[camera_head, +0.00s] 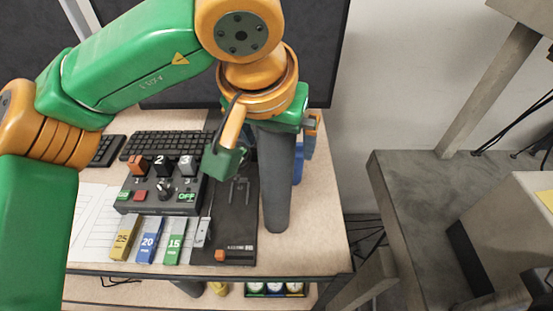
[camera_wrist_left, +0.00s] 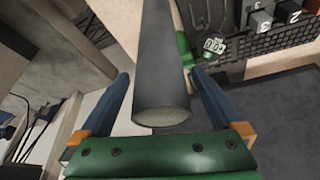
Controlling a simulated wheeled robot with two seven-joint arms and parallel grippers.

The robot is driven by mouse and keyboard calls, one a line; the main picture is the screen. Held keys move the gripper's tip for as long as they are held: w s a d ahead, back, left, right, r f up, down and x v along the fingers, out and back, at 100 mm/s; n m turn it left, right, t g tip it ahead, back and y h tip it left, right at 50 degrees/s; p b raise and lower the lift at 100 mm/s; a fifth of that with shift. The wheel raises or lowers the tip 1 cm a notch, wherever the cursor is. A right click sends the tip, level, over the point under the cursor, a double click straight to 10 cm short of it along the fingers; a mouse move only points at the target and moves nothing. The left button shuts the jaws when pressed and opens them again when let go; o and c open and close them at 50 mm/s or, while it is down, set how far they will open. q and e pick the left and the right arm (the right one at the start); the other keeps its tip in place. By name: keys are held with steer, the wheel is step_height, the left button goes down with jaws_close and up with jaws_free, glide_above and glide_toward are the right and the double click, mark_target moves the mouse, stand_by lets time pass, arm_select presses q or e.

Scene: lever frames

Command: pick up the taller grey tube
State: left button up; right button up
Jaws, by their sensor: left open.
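A tall dark grey tube (camera_head: 277,185) stands upright near the right side of the desk, its upper end hidden behind my left wrist. In the left wrist view the tube (camera_wrist_left: 160,60) runs between the two blue fingers, its pale end close to the green palm. My left gripper (camera_wrist_left: 161,76) is open, with a gap on each side of the tube. In the head view my left gripper (camera_head: 298,163) is mostly hidden behind the tube and wrist. No second grey tube shows clearly on the desk. My right gripper is not in view.
Left of the tube is a black panel (camera_head: 238,225), then a switch box (camera_head: 150,195) and several coloured number blocks (camera_head: 173,243). A keyboard (camera_head: 170,145) and dark monitor (camera_head: 325,60) are behind. The desk (camera_head: 318,215) is bare to the tube's right. A grey stand (camera_head: 410,185) is farther right.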

arm_select(q)
steer(key=shift+x, duration=1.25)
steer(key=shift+r, duration=0.1)
steer(key=c, duration=0.7)
jaws_close()
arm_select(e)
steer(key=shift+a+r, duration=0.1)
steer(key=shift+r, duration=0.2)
arm_select(q)
steer(key=shift+r, duration=0.1)
